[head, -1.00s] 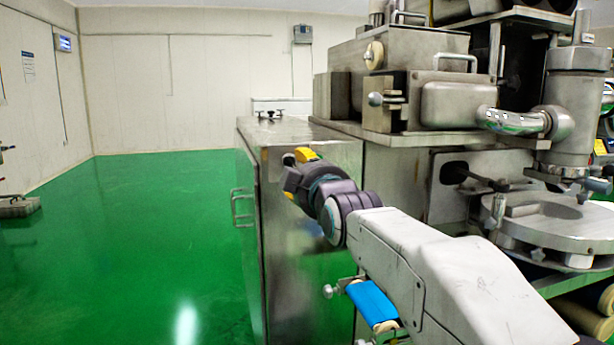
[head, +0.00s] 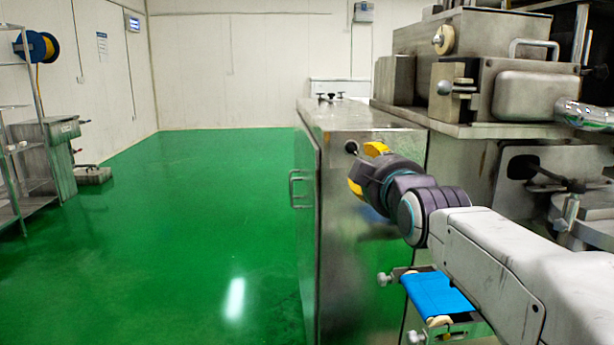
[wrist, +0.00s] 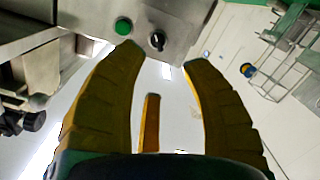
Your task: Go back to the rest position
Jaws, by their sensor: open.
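My gripper (head: 364,167) has yellow fingers and is in front of the steel cabinet's upper front face (head: 405,150). In the wrist view my gripper (wrist: 162,60) is open, with its fingers spread and nothing between them. Beyond the fingertips, a steel panel carries a green button (wrist: 123,26) and a black knob (wrist: 157,40). In the head view a black knob (head: 351,147) shows just left of the upper finger. I cannot tell whether a finger touches the panel.
The encrusting machine (head: 480,75) stands at the right, with a blue belt (head: 438,295) below my arm. Steel shelving (head: 25,180) and a hose reel (head: 36,46) are at the far left. The green floor (head: 200,220) left of the cabinet is clear.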

